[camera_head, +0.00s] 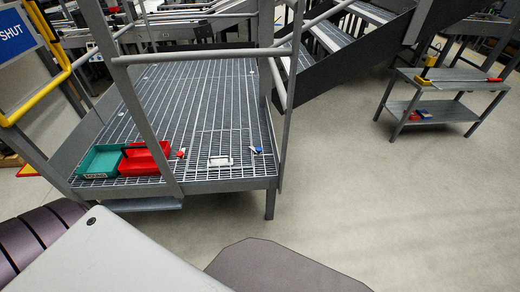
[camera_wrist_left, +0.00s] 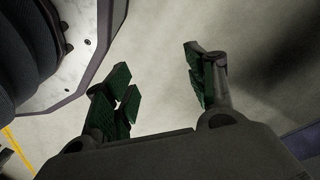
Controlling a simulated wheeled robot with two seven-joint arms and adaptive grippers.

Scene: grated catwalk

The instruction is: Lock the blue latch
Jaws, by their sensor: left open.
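A small blue latch (camera_head: 257,149) sits near the front right edge of the grated platform (camera_head: 200,100) in the head view. It is too small to tell how it is set. A small red part (camera_head: 180,153), perhaps another latch, lies to its left, with a white frame-shaped piece (camera_head: 220,161) between them. My left gripper (camera_wrist_left: 155,86) shows only in the left wrist view. Its two dark green-padded fingers are wide apart, with only pale floor between them. The latch is not in that view. My right gripper is in neither view.
A teal bin (camera_head: 101,161) and a red bin (camera_head: 146,159) stand at the platform's front left. Grey railing posts (camera_head: 137,105) rise along the front. A grey two-shelf bench (camera_head: 447,110) holding tools is at the right. Open floor (camera_head: 360,190) lies between.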

